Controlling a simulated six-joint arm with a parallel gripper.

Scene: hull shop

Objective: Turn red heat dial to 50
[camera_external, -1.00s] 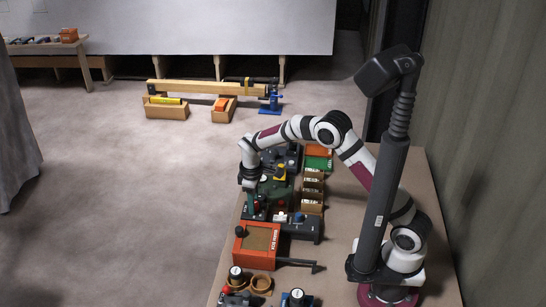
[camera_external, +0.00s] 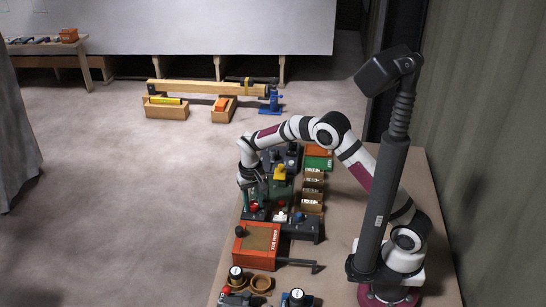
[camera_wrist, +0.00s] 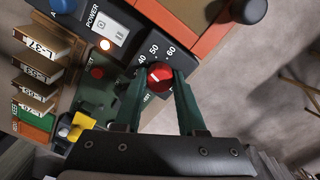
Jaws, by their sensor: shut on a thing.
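The red heat dial (camera_wrist: 159,77) is a round red knob with a short white mark on its face, in the middle of the wrist view. Printed numbers 40, 50 and 60 curve around its upper side. My gripper (camera_wrist: 158,82) has its two green fingers on either side of the dial and is shut on it. The exact number that the white mark points to is hard to read. In the external view my gripper (camera_external: 254,197) reaches down at the left edge of the bench, and the dial is too small there to read.
A power panel (camera_wrist: 104,25) with a switch and a lit orange lamp is beside the dial. Labelled bins (camera_wrist: 37,70) and a yellow-topped part (camera_wrist: 76,127) are at left.

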